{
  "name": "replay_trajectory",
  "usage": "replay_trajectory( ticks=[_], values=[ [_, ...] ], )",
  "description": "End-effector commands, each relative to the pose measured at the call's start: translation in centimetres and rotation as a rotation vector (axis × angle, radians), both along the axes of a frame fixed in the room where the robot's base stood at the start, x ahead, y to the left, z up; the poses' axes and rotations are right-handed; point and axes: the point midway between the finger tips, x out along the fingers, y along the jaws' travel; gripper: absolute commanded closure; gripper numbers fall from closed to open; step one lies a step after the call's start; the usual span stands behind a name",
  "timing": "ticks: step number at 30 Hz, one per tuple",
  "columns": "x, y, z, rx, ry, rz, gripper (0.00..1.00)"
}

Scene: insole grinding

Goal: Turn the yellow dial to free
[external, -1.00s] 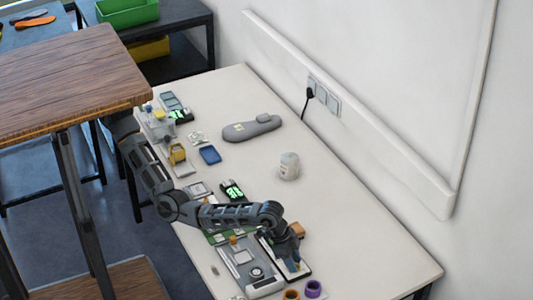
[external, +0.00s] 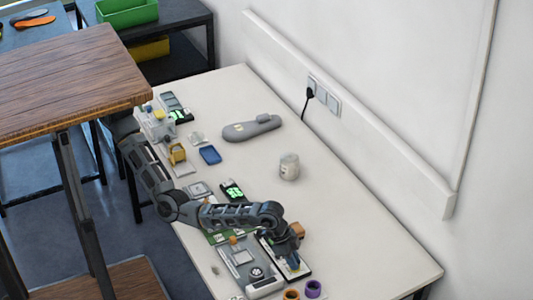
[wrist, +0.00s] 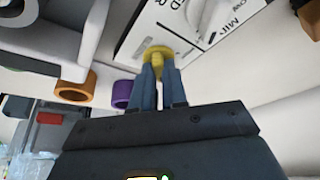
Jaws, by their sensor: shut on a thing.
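The yellow dial (wrist: 158,53) shows in the wrist view on a white panel with printed lettering. My gripper (wrist: 160,72) is shut on the dial, with its two blue-grey fingertips on either side of the dial's stem. The panel (wrist: 210,22) has a grey part and black letters, only partly in view. In the external view my gripper (external: 293,256) is low over the white panel in a dark frame near the front of the bench. The dial itself is hidden there by my gripper. I cannot read which mark the dial points to.
An orange ring (external: 291,294) and a purple ring (external: 313,289) lie close to the panel. A wooden block (external: 297,229) is just beyond my gripper. A white jar (external: 289,166) and a grey insole-shaped thing (external: 251,127) stand farther back. The bench's right side is clear.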

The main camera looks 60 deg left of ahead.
Motion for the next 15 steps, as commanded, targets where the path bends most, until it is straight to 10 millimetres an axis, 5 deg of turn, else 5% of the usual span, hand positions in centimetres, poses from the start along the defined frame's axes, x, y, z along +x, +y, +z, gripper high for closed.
replay_trajectory(
  ticks=[15],
  values=[
    [-0.03, -0.08, 0.11, 0.003, -0.002, 0.266, 1.0]
  ],
)
